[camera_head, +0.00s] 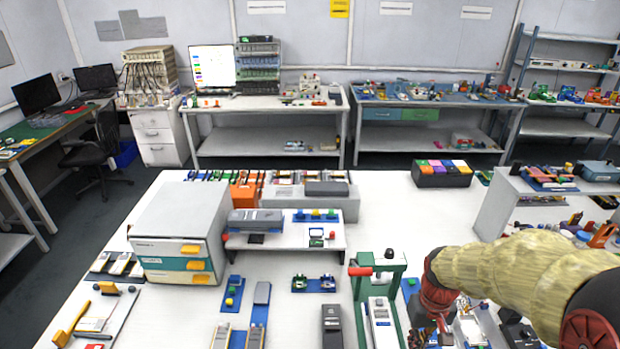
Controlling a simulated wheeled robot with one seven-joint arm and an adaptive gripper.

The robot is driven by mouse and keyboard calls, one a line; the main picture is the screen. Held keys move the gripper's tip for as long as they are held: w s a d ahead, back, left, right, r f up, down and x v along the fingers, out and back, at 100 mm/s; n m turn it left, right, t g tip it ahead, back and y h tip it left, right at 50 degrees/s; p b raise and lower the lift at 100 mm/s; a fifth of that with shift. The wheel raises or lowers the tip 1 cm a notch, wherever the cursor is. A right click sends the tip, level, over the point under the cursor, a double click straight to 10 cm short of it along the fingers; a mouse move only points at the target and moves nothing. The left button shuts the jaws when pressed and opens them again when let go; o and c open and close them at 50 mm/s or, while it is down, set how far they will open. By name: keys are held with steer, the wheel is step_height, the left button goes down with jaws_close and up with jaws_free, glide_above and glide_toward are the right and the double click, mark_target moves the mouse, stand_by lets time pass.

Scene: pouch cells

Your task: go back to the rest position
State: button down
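My arm comes in from the right edge in a pale yellow sleeve and bends down at a dark red joint. My gripper (440,335) points down at the lower right, over the right part of the white table (420,215). It is small and dark against clutter, so I cannot tell whether its fingers are open or shut or hold anything. It is just right of a green press frame (362,285) with a red handle.
A white drawer unit (178,238) with orange handles stands at the table's left. A small white riser (285,236) carries grey devices in the middle. A black box with coloured tops (441,174) sits at the back. The table between riser and box is clear.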

steer(key=s+a+r+t+b, duration=0.2)
steer(key=s+r, duration=0.3)
steer(key=r, duration=0.3)
steer(key=s+a+r+t+b, duration=0.2)
steer(key=s+a+r+t, duration=0.2)
steer(key=r, duration=0.4)
steer(key=shift+s+a+b, duration=0.35)
steer(key=shift+s, duration=0.5)
steer(key=shift+r, duration=0.1)
